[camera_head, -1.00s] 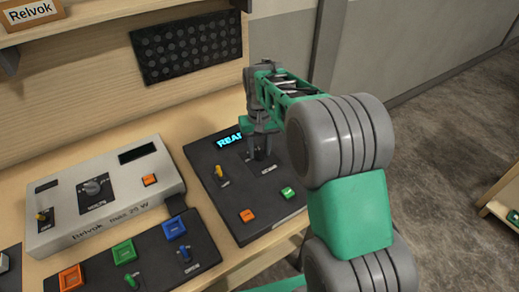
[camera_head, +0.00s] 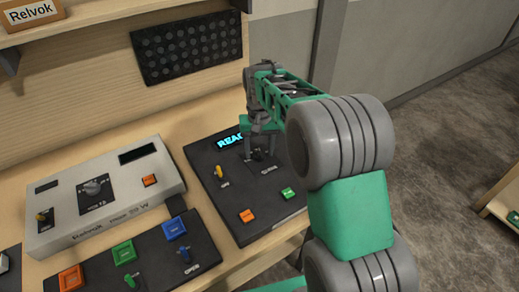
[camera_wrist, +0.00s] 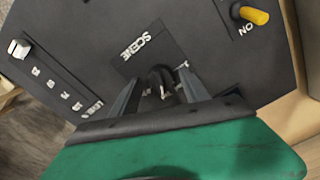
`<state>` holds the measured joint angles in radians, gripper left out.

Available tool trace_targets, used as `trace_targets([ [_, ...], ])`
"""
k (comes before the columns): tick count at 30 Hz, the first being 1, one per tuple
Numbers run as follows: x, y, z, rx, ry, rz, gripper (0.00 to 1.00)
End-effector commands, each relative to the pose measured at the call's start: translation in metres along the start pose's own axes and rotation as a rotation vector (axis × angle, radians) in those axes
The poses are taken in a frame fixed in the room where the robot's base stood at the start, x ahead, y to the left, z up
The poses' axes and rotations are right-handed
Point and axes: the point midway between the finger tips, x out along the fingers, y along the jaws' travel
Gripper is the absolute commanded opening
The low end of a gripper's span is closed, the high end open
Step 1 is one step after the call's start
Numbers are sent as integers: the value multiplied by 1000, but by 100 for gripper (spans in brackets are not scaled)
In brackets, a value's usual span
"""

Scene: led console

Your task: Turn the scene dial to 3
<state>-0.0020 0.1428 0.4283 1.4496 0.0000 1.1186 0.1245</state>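The scene dial (camera_wrist: 161,82) is a small dark knob on a black plate marked SCENE in the wrist view. My gripper (camera_wrist: 160,77) is over it, with one finger on each side of the knob. The fingers look spread, with a small gap to the knob. In the head view my gripper (camera_head: 261,150) reaches down to the right part of the black console (camera_head: 228,205). The dial's pointer and most of its number marks are hidden by the fingers, so its setting cannot be read.
A lit display (camera_head: 230,140) reads "REA..." partly behind my gripper. A yellow toggle (camera_head: 219,172), an orange button (camera_head: 247,216) and a green button (camera_head: 288,193) share this console. A grey Relvok unit (camera_head: 110,225) and a switch panel (camera_head: 150,260) stand to the left.

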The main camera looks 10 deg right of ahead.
Motion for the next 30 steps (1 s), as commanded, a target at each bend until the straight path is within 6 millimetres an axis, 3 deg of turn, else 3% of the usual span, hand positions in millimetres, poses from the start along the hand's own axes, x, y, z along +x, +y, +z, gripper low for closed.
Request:
trace_targets([
  [8,0,0,0,0,-1,0,56],
  [11,-10,0,0,0,1,0,56],
  [21,-71,0,0,0,0,0,56],
  [30,-78,0,0,0,-2,0,56],
])
